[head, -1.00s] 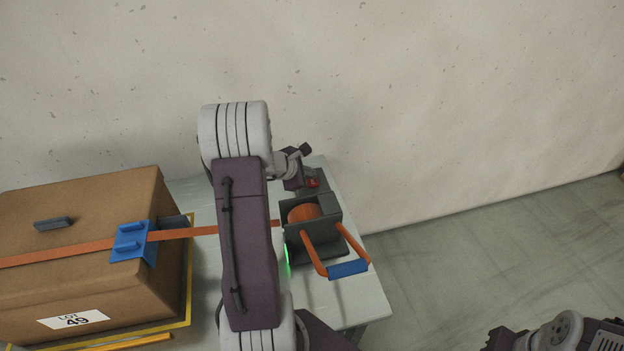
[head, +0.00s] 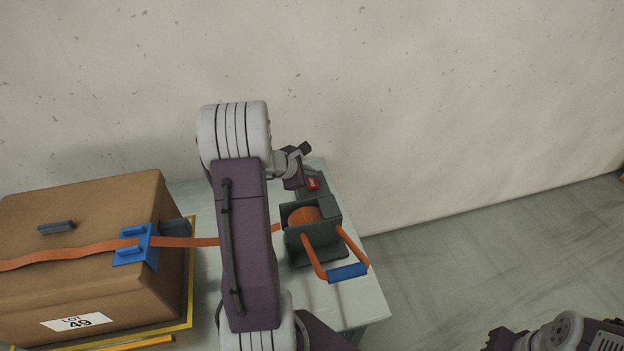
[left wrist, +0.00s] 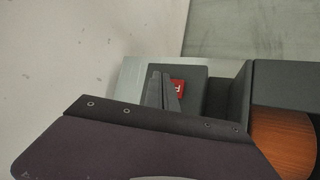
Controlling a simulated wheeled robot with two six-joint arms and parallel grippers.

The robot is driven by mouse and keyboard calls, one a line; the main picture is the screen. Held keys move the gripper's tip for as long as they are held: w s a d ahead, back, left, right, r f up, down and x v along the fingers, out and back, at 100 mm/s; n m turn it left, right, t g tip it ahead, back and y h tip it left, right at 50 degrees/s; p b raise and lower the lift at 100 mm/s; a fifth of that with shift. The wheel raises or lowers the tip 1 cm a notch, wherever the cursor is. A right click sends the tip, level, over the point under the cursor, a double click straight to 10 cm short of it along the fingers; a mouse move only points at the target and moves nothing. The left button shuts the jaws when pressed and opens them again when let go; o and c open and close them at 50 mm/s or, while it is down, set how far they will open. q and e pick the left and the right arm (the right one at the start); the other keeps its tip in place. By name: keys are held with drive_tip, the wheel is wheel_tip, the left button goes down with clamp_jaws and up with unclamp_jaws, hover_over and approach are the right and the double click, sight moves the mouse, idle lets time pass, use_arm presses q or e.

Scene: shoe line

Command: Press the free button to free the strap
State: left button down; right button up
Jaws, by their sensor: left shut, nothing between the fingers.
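The red button (head: 313,183) is on the dark winch unit (head: 331,209) at the back of the table; it also shows in the left wrist view (left wrist: 178,88). My left gripper (left wrist: 163,88) is shut and empty, its tips right beside the button and partly covering it. Whether they touch it I cannot tell. In the head view the gripper (head: 293,182) is small and dark. The orange strap (head: 70,252) runs from the brown box (head: 80,205) through a blue corner guard (head: 133,247) towards the winch's orange drum (head: 303,215). It looks wavy and slack on the box.
The winch's orange lever with a blue grip (head: 347,273) sticks out over the table's right side. My left arm hides the middle of the table (head: 362,300) and part of the strap. A wall stands close behind; floor lies to the right.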

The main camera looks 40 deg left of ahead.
sight(310, 183)
use_arm(q)
wheel_tip(310, 183, up, 5)
drive_tip(key=p, duration=0.4)
drive_tip(key=shift+r, duration=0.1)
idle(0.7)
